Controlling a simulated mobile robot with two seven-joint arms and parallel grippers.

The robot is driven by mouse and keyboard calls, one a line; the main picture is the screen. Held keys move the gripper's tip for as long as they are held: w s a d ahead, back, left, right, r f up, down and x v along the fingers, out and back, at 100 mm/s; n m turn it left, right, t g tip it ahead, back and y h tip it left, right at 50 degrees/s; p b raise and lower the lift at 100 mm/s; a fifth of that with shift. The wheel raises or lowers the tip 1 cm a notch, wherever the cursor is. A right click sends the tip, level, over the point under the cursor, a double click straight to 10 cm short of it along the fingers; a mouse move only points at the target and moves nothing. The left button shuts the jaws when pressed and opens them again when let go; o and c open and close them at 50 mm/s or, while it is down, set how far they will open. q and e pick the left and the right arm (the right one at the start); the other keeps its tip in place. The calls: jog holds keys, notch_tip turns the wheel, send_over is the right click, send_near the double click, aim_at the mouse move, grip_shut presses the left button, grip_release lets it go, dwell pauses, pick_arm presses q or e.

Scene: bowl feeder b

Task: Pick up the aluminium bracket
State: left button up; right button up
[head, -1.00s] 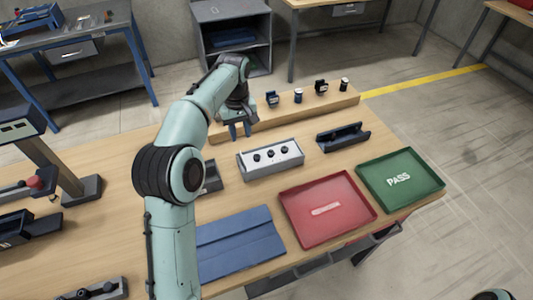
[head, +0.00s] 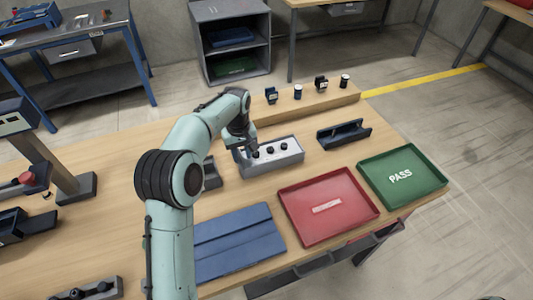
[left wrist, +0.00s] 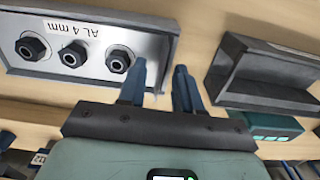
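A grey tray (head: 285,167) holds a silver plate with three black hexagonal pieces standing on it. In the left wrist view the silver plate (left wrist: 95,62) carries the print "AL 4 mm" and shows upside down. I take this to be the aluminium part; no separate bracket shape is clear to me. My left gripper (head: 246,154) is low at the left end of this tray. My right gripper is out of view.
A dark grey holder (head: 211,174) stands left of the tray, and a dark channel-shaped holder (head: 344,134) to its right. A red tray (head: 310,233) and a green PASS tray (head: 402,202) lie nearer the front. A blue mat (head: 235,243) lies at the front edge. A wooden ledge (head: 315,107) carries small items.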

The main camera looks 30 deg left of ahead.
pick_arm(q)
jog(key=shift+r, duration=0.1)
grip_shut()
